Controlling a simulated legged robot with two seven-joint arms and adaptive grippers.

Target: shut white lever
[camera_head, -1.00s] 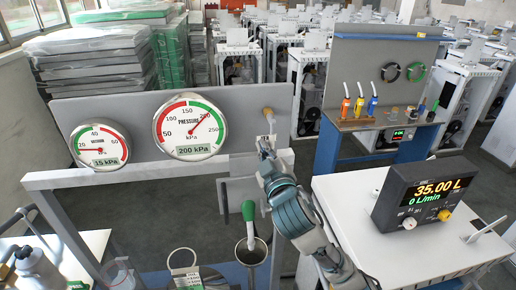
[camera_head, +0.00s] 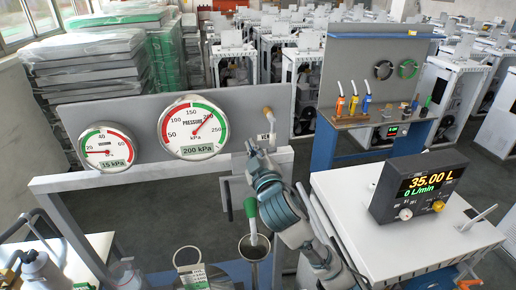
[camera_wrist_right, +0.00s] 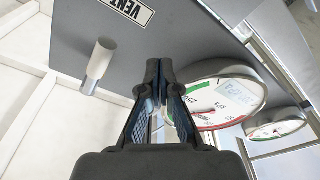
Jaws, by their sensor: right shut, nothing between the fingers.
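A short lever with a pale, off-white grip (camera_head: 268,113) sticks out from the grey gauge panel, just above the VENT label (camera_head: 268,139). In the right wrist view the pale grip (camera_wrist_right: 103,58) stands left of the fingers, near the VENT label (camera_wrist_right: 130,10). My right gripper (camera_head: 249,147) is shut and empty, below and left of the lever in the head view. In the right wrist view its fingertips (camera_wrist_right: 160,70) are together, with a visible gap between them and the lever. My left gripper is not in view.
The pressure gauge (camera_head: 193,127) and vacuum gauge (camera_head: 106,147) sit left on the panel. A green-handled nozzle (camera_head: 251,209) hangs below my right gripper, above a metal cup (camera_head: 254,246). A black display box (camera_head: 415,187) stands on the white cabinet at right.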

